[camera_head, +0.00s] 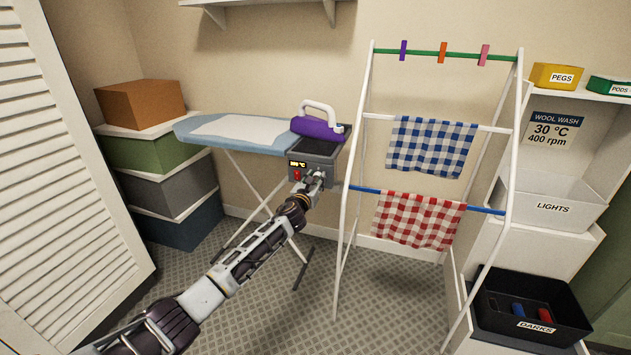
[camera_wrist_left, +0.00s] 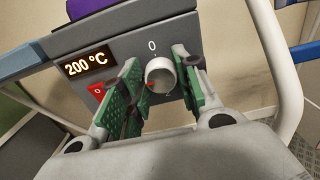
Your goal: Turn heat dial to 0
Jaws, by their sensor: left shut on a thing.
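The heat dial (camera_wrist_left: 161,73) is a pale round knob on the front of the grey control box (camera_head: 322,147). In the left wrist view a "0" (camera_wrist_left: 152,46) is printed above it, and a red mark on the dial points to the lower left, away from the 0. The display (camera_wrist_left: 88,60) reads 200 °C, with a red switch (camera_wrist_left: 96,89) below it. My left gripper (camera_head: 314,180) is at the box front, its green-padded fingers shut on the dial from both sides. In the head view the gripper mostly hides the dial. My right gripper is not in view.
A purple iron (camera_head: 316,127) stands on the box at the end of the ironing board (camera_head: 200,131). A white drying rack (camera_head: 345,215) with checked cloths stands close to the right of my gripper. Stacked boxes (camera_head: 180,189) are at left. Some floor is clear in front.

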